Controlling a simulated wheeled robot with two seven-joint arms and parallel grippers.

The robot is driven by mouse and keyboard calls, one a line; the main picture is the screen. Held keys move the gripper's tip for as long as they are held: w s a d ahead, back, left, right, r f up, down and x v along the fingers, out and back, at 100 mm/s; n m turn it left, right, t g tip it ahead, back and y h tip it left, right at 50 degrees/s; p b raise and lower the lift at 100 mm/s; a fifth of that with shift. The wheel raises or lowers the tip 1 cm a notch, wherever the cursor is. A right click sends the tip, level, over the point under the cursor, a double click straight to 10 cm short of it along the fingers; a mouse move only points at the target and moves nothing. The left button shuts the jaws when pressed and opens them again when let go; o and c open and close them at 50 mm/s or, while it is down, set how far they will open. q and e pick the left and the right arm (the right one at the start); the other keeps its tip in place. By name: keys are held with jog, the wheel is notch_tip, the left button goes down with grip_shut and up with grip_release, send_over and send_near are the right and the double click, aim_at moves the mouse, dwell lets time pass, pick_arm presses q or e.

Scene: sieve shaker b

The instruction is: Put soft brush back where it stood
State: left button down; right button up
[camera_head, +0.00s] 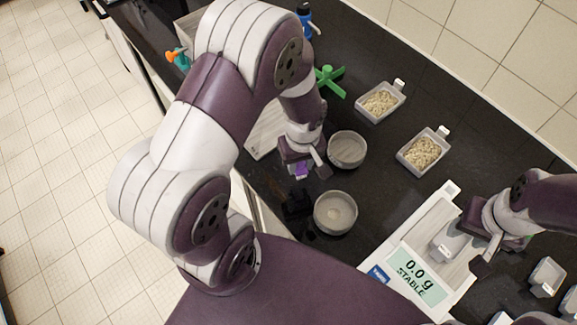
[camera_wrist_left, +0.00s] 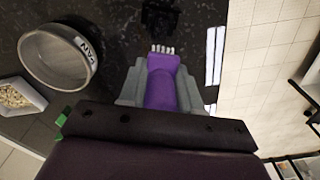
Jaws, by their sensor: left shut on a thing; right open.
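The soft brush is purple with a short row of pale bristles. My left gripper (camera_head: 301,168) is shut on the brush (camera_head: 301,171), which also shows in the left wrist view (camera_wrist_left: 160,88) between the grey fingers, bristles pointing away from the gripper. Whether the bristles touch anything, I cannot tell. A black object (camera_head: 297,201), possibly a holder, is on the black counter just in front of the bristles; it also shows in the left wrist view (camera_wrist_left: 163,16), apart from the brush. My right gripper (camera_head: 488,250) is open beside the balance, its fingers partly hidden.
Two round metal pans (camera_head: 347,150) (camera_head: 336,213) stand close on the right of the left gripper. Two trays of grains (camera_head: 381,102) (camera_head: 424,152) are behind them. The balance (camera_head: 415,272) reads 0.0 g. A green star-shaped part (camera_head: 330,80) lies farther back.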

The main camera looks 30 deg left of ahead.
pick_arm(q)
jog(key=a, duration=0.1)
jog(key=a+f, duration=0.1)
jog(key=a, duration=0.1)
jog(key=shift+s+f, duration=0.15)
jog(key=shift+f, duration=0.2)
jog(key=f, duration=0.3)
jog(key=shift+s+d+f+p, duration=0.15)
jog(key=shift+d+f+p, duration=0.15)
jog(key=shift+p, duration=0.1)
jog(key=shift+a+f, duration=0.2)
jog(key=shift+f, duration=0.2)
jog(key=c, duration=0.8)
grip_release()
jog(key=shift+d+r, duration=0.1)
jog(key=s+r+m, duration=0.1)
jog(key=r+m, duration=0.2)
jog(key=r, duration=0.2)
jog(key=s+d+r+m, duration=0.1)
jog(key=r+m, duration=0.2)
jog(key=r, duration=0.3)
jog(key=s+d+r+m+t+b, duration=0.1)
jog(key=s+r+m, duration=0.1)
jog(key=r, duration=0.4)
jog(key=shift+d+r+m, duration=0.2)
jog(key=shift+m, duration=0.4)
